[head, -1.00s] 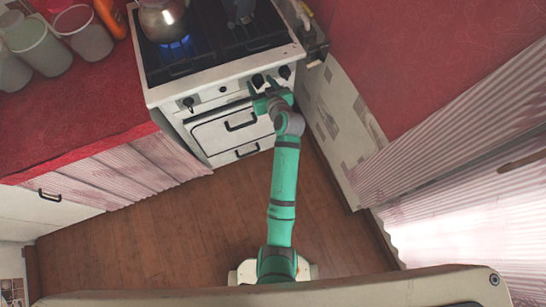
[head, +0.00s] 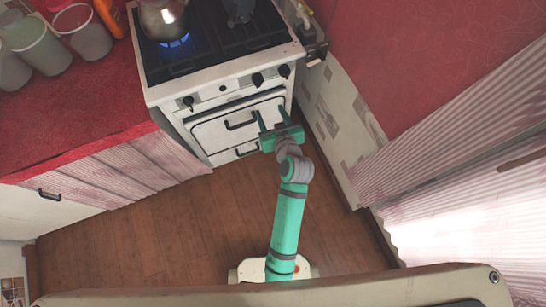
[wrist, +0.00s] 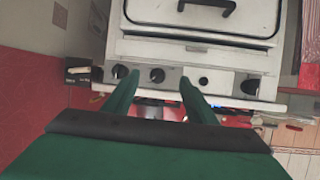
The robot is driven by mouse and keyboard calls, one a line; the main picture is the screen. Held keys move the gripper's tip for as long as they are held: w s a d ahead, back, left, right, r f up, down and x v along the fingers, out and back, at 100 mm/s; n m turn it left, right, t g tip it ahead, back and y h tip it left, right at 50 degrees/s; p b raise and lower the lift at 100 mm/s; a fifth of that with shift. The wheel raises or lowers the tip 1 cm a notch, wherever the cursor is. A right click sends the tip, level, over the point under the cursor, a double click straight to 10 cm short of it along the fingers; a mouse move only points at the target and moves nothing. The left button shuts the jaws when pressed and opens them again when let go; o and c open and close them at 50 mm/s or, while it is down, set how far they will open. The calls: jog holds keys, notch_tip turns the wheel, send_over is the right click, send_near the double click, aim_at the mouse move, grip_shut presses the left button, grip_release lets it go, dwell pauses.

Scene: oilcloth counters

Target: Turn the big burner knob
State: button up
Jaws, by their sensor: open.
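The white stove (head: 215,78) has a row of black knobs on its front panel: a left knob (head: 188,103), a small round part (head: 222,88), a knob right of the middle (head: 257,79) and a far-right knob (head: 284,71). I cannot tell which belongs to the big burner. A blue flame (head: 173,43) burns under the kettle (head: 163,18). My gripper (head: 270,112) is open and empty in front of the oven door, apart from the knobs. In the inverted wrist view, its fingers spread on either side of the line to one knob (wrist: 157,75).
The oven door handle (head: 240,125) is close to my fingers. A red counter (head: 75,115) with several cups stands at the left. A wall (head: 340,120) is close on the right. The wooden floor (head: 180,235) is clear.

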jog(key=s+f+m+h, duration=0.1)
jog(key=s, duration=0.7)
jog(key=s+f+m+h, duration=0.1)
jog(key=s+f+h, duration=0.1)
jog(key=s, duration=0.7)
jog(key=shift+s+a+f+m+t, duration=0.3)
jog(key=shift+m+t, duration=0.1)
jog(key=shift+c, duration=0.5)
